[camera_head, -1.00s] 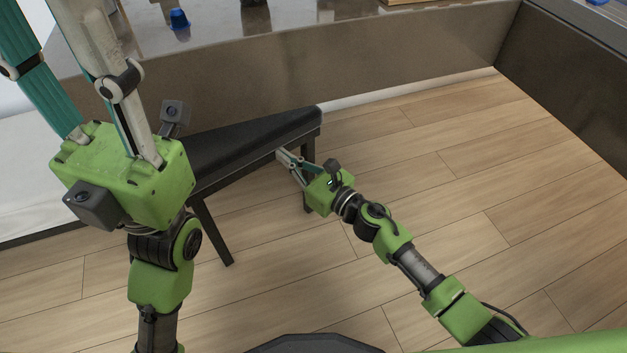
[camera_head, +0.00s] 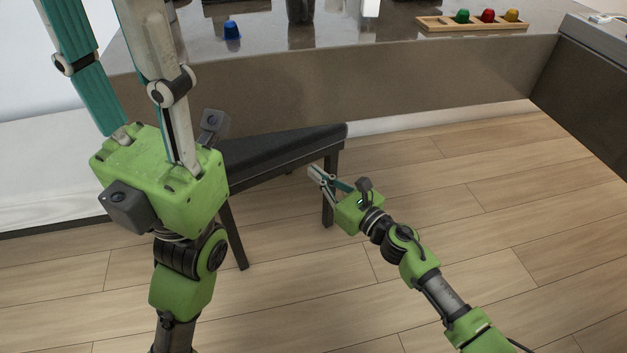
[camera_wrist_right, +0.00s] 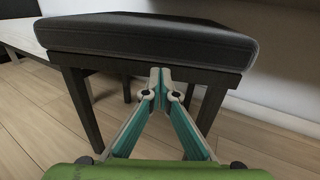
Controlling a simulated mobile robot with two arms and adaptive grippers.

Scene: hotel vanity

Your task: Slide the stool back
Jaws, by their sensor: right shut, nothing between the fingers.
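The stool is a dark padded seat (camera_head: 285,150) on dark legs, upright on the wood floor before the vanity. Its left part is hidden behind my left gripper in the head view. My right gripper (camera_head: 314,173) is shut and empty, at the near side of the stool by its right end. In the right wrist view the closed fingertips (camera_wrist_right: 161,77) are just below the front edge of the seat (camera_wrist_right: 150,40); I cannot tell whether they touch. My left gripper (camera_head: 98,25) is large in the foreground, its fingers spread, their tips cut off by the frame.
The vanity counter's brown front (camera_head: 420,85) runs behind the stool. A blue cup (camera_head: 231,30) and a wooden tray (camera_head: 440,25) with coloured pieces are on the counter. A dark side panel (camera_head: 590,110) bounds the right. The floor right of the stool is clear.

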